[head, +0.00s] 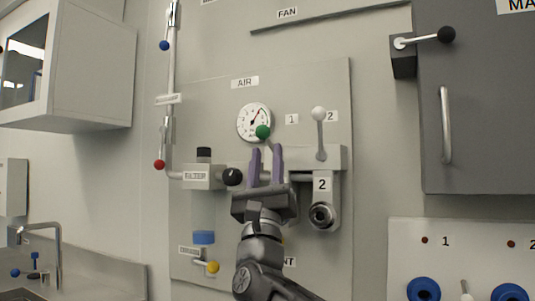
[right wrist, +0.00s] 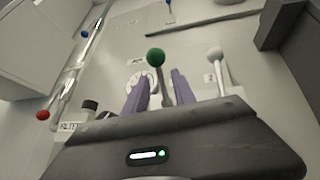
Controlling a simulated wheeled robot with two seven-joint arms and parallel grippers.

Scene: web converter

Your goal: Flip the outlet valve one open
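Outlet valve one's lever shows as a green ball knob (head: 263,131) under the air gauge, left of the "1" label. Its stem leans left, and its lower part and valve body are hidden behind my right gripper. My right gripper (head: 266,157) points up at the panel with its two purple fingers apart. In the right wrist view, the green knob (right wrist: 155,57) and its grey stem show between the open fingers (right wrist: 160,90), with the knob beyond the tips. I cannot tell whether a finger touches the stem. My left gripper is out of view.
Outlet valve two's white-knobbed lever (head: 319,114) stands upright close on the right. The round air gauge (head: 253,121) is just behind the green knob. A filter (head: 203,176) with a black knob (head: 232,177) is close on the left. A grey cabinet (head: 475,110) is at right.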

